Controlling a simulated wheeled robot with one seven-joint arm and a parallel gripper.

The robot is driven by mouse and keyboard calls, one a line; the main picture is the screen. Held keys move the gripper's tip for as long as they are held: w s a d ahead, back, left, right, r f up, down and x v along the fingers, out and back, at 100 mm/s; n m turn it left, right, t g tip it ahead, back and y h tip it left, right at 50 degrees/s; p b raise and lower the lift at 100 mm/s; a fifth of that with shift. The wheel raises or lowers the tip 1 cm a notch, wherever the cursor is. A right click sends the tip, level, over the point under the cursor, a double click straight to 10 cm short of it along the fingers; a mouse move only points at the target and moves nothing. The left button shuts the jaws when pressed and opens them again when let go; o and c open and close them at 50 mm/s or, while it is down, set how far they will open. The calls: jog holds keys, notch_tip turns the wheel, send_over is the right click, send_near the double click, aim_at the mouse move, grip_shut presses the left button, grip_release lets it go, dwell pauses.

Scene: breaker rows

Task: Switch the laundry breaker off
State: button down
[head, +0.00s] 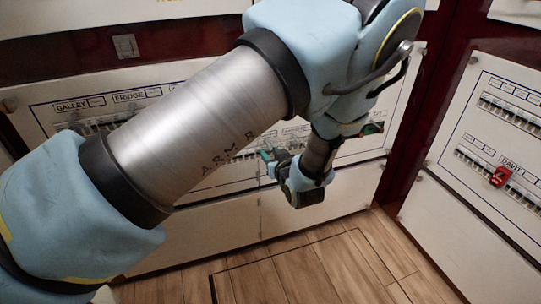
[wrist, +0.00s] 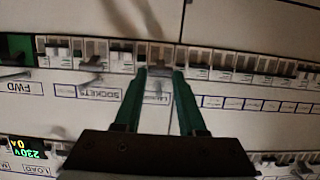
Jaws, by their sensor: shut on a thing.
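The laundry breaker (wrist: 160,54) is in the breaker row in the wrist view, above a label (wrist: 156,98) of which only "LAUN" shows between my fingers. My gripper (wrist: 160,72) has one green fingertip on each side of this breaker's lever and is shut on it. The lever is partly hidden by the fingertips, so its exact position is hard to tell. In the head view my gripper (head: 268,154) is small, at the lower breaker row of the middle panel (head: 225,200), and my arm covers much of that panel.
Neighbouring breakers (wrist: 95,52) stand close on both sides, with a "SOCKETS" label (wrist: 100,93) to the left. A lit meter (wrist: 27,148) is at lower left. In the head view a right panel (head: 440,195) has a red tag (head: 500,177) on one breaker. The wooden floor (head: 310,270) is clear.

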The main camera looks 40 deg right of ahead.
notch_tip(320, 180, down, 6)
jog(key=t+h+b, duration=0.2)
jog(key=t+b, duration=0.3)
jog(key=b, duration=0.3)
jog(key=t+h+b, duration=0.2)
jog(key=t+b, duration=0.3)
jog(key=b, duration=0.4)
jog(key=shift+w+t, duration=0.15)
jog(key=shift+t, duration=0.15)
jog(key=shift+r, duration=0.1)
jog(key=shift+c, duration=2.4)
grip_release()
jog(key=p+v, duration=0.1)
jog(key=v, duration=0.9)
jog(key=shift+f, duration=0.35)
